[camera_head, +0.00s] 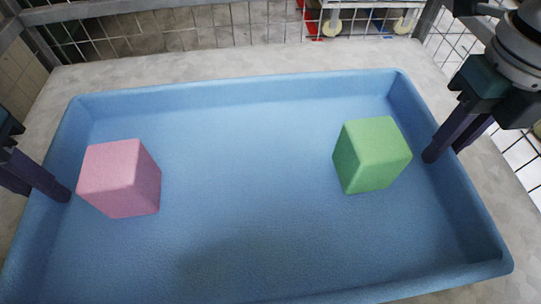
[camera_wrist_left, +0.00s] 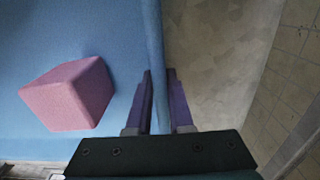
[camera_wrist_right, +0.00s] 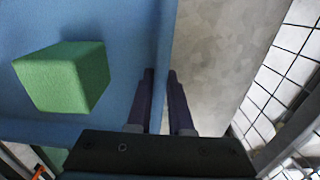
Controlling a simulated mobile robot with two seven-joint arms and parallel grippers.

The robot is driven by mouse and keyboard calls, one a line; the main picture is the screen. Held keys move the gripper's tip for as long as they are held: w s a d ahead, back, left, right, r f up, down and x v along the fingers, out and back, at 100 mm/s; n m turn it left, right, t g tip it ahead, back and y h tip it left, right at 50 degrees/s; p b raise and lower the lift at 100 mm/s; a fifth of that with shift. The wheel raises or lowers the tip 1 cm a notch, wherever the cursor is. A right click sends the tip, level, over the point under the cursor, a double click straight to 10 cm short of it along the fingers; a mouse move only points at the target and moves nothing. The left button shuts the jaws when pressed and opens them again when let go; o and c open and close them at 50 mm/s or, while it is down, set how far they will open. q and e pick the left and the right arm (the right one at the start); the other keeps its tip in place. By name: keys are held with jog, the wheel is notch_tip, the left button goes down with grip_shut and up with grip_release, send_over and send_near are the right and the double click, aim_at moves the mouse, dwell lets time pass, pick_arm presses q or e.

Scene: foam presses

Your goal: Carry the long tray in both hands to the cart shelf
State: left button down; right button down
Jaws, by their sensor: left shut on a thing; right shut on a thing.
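The long blue tray (camera_head: 250,230) fills most of the head view, with its rim also in the left wrist view (camera_wrist_left: 154,50) and right wrist view (camera_wrist_right: 165,40). A pink block (camera_head: 118,180) sits in its left part and a green block (camera_head: 370,155) in its right part. My left gripper (camera_head: 62,192) is shut on the tray's left wall, one finger inside and one outside. My right gripper (camera_head: 432,154) is shut on the right wall in the same way. Both grippers also show in their wrist views, left (camera_wrist_left: 159,75) and right (camera_wrist_right: 161,75).
A pale grey surface (camera_head: 290,60) lies under the tray and shows around it. Wire mesh (camera_head: 200,28) with metal posts stands behind and at the sides. Red and blue items with pale wheels (camera_head: 332,25) show beyond the mesh at the back.

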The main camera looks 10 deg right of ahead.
aim_at(66, 205)
pick_arm(q)
jog(key=shift+a, duration=0.15)
pick_arm(e)
jog(key=shift+d, duration=0.15)
